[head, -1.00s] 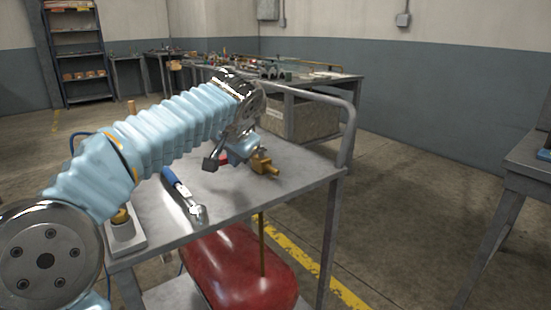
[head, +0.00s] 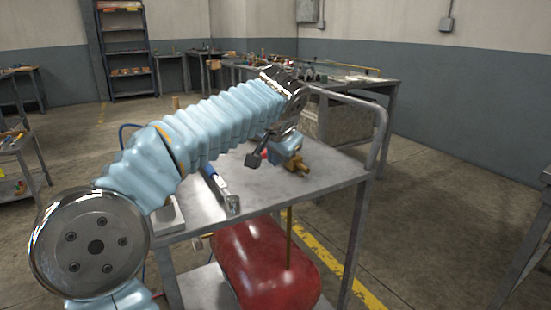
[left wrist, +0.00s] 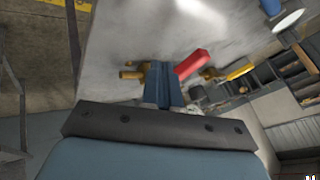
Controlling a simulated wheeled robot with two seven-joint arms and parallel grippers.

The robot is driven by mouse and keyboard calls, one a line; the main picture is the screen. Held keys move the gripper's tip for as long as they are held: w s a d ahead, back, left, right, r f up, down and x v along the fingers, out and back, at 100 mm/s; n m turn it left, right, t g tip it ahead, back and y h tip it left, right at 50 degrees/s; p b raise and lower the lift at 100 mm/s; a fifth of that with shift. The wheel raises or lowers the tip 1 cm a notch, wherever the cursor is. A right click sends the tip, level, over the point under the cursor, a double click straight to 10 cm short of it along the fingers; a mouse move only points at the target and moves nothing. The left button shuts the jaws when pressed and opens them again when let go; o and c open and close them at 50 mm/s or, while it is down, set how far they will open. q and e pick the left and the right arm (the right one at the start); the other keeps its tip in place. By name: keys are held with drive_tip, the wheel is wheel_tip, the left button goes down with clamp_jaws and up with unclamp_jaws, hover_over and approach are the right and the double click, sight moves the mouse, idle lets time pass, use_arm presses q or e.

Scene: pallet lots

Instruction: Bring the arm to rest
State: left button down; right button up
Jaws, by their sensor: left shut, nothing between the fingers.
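My left arm (head: 215,125), in a pale blue ribbed sleeve, reaches from the lower left across a grey metal cart (head: 325,178) in the head view. My left gripper (head: 254,160) hangs at its far end above the cart top, shut and empty, partly hidden by the chrome wrist. In the left wrist view a dark screwed bar of my gripper crosses the lower part; the fingertips are hard to make out. A blue fitting with brass ends (head: 296,163) and a red handle (left wrist: 192,64) lies on the cart just beyond the gripper. My right gripper is out of view.
A blue-handled wrench (head: 222,190) lies on the cart below my arm. A red tank (head: 265,265) sits on the lower shelf. The cart's rail (head: 382,130) rises at right. A cluttered workbench (head: 375,82) stands behind. Open floor (head: 430,200) lies right of the cart.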

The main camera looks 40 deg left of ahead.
use_arm(q)
drive_tip(key=s+a+v, duration=0.1)
drive_tip(key=v, duration=0.7)
drive_tip(key=w+d+f+m+h, duration=0.1)
drive_tip(key=w+d+f+m, duration=0.1)
drive_tip(key=w+d+f, duration=0.5)
drive_tip(key=w+d+f+m+h, duration=0.1)
drive_tip(key=w+d+f+h, duration=0.2)
drive_tip(key=f, duration=0.8)
drive_tip(key=d+f+g+h, duration=0.1)
drive_tip(key=d+f, duration=0.3)
drive_tip(key=f, duration=0.6)
drive_tip(key=d+f+g+h, duration=0.1)
drive_tip(key=d+f, duration=0.4)
drive_tip(key=f, duration=0.5)
drive_tip(key=s+d+f+n+g+h, duration=0.1)
drive_tip(key=s+d+f, duration=0.3)
drive_tip(key=f, duration=0.5)
drive_tip(key=s+d+f+n+g+h, duration=0.1)
drive_tip(key=s+d+f+h, duration=0.1)
drive_tip(key=s+f, duration=0.55)
drive_tip(key=s+d+f+n, duration=0.2)
drive_tip(key=s+f+n, duration=0.1)
drive_tip(key=s+f, duration=0.6)
drive_tip(key=shift+s+f+g+p, duration=0.2)
drive_tip(key=shift+s+g+p, duration=0.2)
drive_tip(key=shift+s, duration=0.8)
